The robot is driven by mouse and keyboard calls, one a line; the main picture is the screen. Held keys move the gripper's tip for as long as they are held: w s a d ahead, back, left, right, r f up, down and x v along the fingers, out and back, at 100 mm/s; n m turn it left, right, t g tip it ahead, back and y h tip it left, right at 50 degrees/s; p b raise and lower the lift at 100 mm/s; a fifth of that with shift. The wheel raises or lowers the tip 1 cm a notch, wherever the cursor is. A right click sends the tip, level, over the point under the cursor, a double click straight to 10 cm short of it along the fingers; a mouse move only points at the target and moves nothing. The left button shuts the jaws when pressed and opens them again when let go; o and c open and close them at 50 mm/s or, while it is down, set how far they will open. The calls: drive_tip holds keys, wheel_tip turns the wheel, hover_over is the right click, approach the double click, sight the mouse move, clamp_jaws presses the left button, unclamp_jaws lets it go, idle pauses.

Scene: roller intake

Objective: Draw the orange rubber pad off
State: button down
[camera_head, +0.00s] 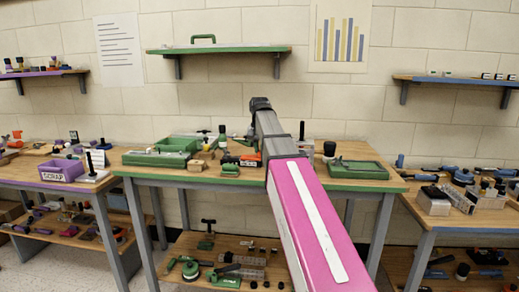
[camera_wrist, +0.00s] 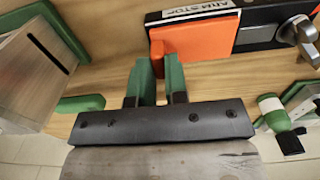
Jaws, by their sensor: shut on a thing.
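The orange rubber pad (camera_wrist: 207,42) lies against the black device (camera_wrist: 262,22) with a white label and a silver knob, in the wrist view. My gripper (camera_wrist: 158,62) has green fingers at the pad's near left corner. A narrow part of the orange pad shows between the fingertips, and they are shut on it. In the head view, an orange patch of the pad (camera_head: 250,160) shows on the green-edged table (camera_head: 300,180), left of my arm. My arm hides my gripper there.
A grey metal block with a slot (camera_wrist: 35,50) stands at the left in the wrist view. A green-and-white cylinder (camera_wrist: 272,110) is at the right. In the head view, green trays (camera_head: 358,170) and small parts crowd the table.

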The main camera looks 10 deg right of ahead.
drive_tip(key=shift+r, duration=0.25)
drive_tip(key=shift+r, duration=0.65)
drive_tip(key=shift+r, duration=2)
drive_tip(key=shift+s+f, duration=0.1)
